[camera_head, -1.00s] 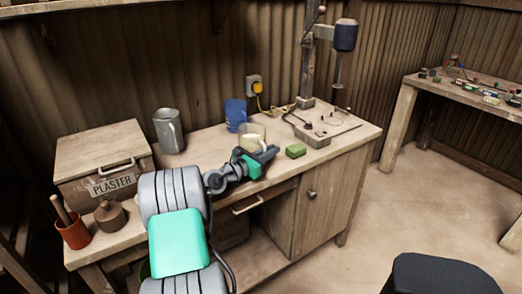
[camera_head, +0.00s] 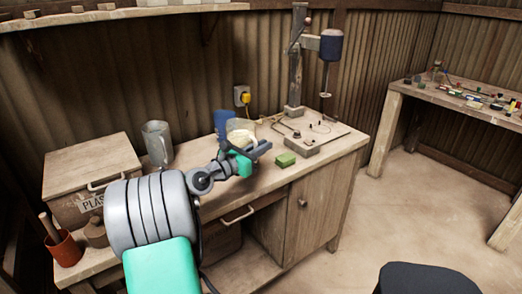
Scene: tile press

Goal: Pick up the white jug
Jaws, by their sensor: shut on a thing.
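The white jug (camera_head: 240,127) is a cream-white vessel above the workbench, beside the blue cup (camera_head: 222,120). My gripper (camera_head: 252,149) reaches it from the front and is shut on it. The jug looks raised a little off the bench top. The gripper hides the jug's lower part, and I cannot see exactly where the fingers touch it.
A grey metal pitcher (camera_head: 158,145) and a plaster box (camera_head: 90,165) stand on the workbench (camera_head: 325,160) at left. A red pot (camera_head: 64,249) is at front left.

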